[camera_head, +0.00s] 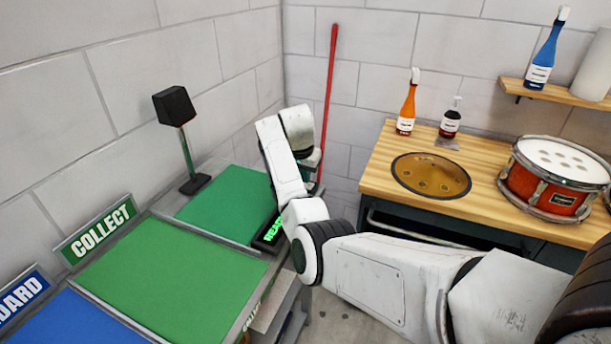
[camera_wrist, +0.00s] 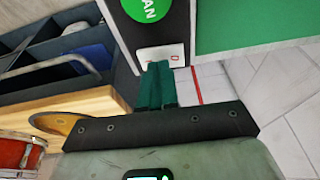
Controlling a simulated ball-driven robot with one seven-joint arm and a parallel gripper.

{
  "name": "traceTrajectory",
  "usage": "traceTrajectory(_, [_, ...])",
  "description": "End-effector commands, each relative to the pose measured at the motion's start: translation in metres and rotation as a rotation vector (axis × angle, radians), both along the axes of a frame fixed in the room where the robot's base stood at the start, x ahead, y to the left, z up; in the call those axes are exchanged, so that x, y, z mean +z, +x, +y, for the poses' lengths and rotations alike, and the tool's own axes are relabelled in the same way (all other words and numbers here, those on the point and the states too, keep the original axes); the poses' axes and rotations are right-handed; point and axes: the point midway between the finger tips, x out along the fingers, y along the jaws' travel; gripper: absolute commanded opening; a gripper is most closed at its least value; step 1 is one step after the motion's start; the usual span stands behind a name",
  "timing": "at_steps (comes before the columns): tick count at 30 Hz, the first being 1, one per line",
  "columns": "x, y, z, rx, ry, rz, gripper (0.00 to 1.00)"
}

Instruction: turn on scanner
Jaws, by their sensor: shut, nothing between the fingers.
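A dark panel with a green round label ending in "AN" (camera_wrist: 147,8) is at the top of the wrist view. At its lower end is a small white plate with a red mark (camera_wrist: 172,53). My gripper (camera_wrist: 158,70) is shut and empty, its green fingertips just below this plate; I cannot tell if they touch it. In the head view, a dark device with green lit letters (camera_head: 268,232) sits by the green mat, partly hidden by my arm. A black box-shaped head on a post (camera_head: 175,105) stands behind it to the left. My fingertips are not clear there.
Green mats (camera_head: 165,275) and a COLLECT sign (camera_head: 97,232) are on the left. A red pole (camera_head: 329,90) leans in the corner.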

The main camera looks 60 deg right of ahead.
Motion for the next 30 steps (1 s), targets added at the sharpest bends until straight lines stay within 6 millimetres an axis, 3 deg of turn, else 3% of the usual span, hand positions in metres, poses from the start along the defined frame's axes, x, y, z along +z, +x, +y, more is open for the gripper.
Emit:
traceTrajectory(13, [0.05, -0.005, -0.001, 0.003, -0.004, -0.004, 0.0])
traceTrajectory(24, [0.117, -0.021, 0.019, 0.004, -0.002, -0.003, 0.0])
traceTrajectory(30, [0.131, -0.025, 0.023, 0.003, 0.0, -0.001, 0.0])
